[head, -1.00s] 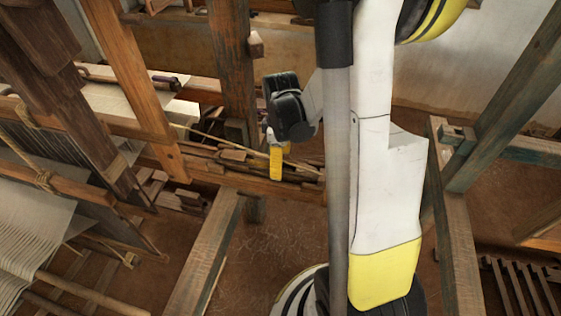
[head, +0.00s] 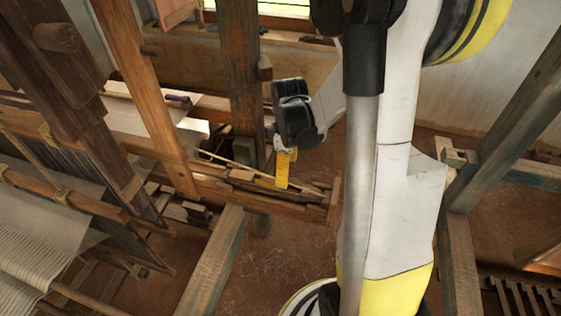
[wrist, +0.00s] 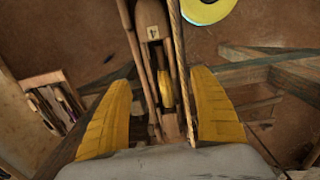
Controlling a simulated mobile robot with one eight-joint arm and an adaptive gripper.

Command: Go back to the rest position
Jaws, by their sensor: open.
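My gripper (head: 283,170) hangs at the end of my arm in the middle of the head view, fingers pointing down, over or in front of the long wooden trough of sticks (head: 245,185). In the wrist view my gripper (wrist: 161,78) shows two yellow fingers spread wide apart. I see nothing held between them. The exact distance from the fingers to these pieces cannot be told.
The loom's posts (head: 240,80) and white warp threads (head: 40,240) fill the left. A timber beam (head: 215,262) stands at lower middle, and more framing (head: 460,250) at right. Slatted wood (head: 520,300) lies at lower right. Brown floor (head: 285,265) shows bare between the beams.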

